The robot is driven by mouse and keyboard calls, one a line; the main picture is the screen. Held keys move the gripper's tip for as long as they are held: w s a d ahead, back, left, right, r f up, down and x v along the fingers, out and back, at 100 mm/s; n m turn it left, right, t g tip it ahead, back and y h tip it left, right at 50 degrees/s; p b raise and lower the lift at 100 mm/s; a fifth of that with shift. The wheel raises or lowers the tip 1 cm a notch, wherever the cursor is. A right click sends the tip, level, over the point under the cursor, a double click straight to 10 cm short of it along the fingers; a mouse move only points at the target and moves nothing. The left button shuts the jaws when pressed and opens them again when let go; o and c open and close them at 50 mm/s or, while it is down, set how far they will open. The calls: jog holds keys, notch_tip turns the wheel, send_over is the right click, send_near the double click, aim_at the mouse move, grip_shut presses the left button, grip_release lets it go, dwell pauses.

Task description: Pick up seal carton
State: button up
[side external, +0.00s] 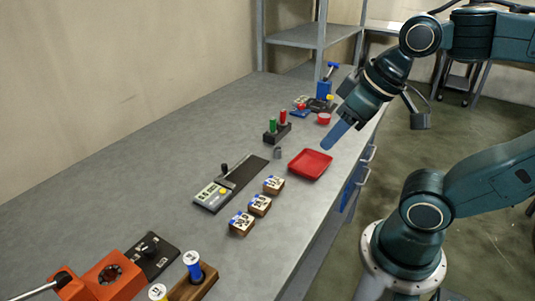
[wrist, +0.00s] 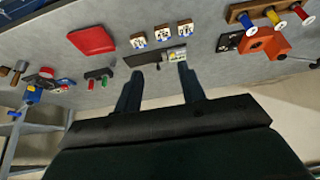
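Three small brown cartons with white and blue labelled tops sit in a row on the grey bench: a far carton (side external: 273,185), a middle carton (side external: 259,205) and a near carton (side external: 241,223). They also show in the wrist view, as a left carton (wrist: 138,41), a middle carton (wrist: 162,33) and a right carton (wrist: 185,29). The labels are too small to read, so I cannot tell which is the seal carton. My gripper (side external: 336,134) hangs above the bench's right edge, beyond the cartons and apart from them. In the wrist view its two fingers (wrist: 160,70) are spread, with nothing held between them.
A red tray (side external: 310,164) lies between my gripper and the cartons. A grey device with a black plate (side external: 247,171) lies left of the cartons. A black rack (side external: 277,133) holds green and red pieces. An orange device (side external: 100,277) stands at the near end. Open bench lies left.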

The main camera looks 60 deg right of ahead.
jog(key=shift+o, duration=0.2)
jog(key=o, duration=0.6)
jog(key=shift+c, duration=0.2)
jog(key=w+a+f+n+g+y, duration=0.1)
jog(key=w+f+n+g+y, duration=0.1)
jog(key=w+f+n, duration=0.4)
jog(key=w+a+f+n+g+y, duration=0.1)
jog(key=w+f+n+g+y, duration=0.1)
jog(key=w+f+n, duration=0.4)
jog(key=shift+w+a+n+g+y, duration=0.3)
jog(key=shift+w+n+g, duration=0.6)
jog(key=shift+w+n, duration=2.1)
jog(key=shift+s, duration=0.2)
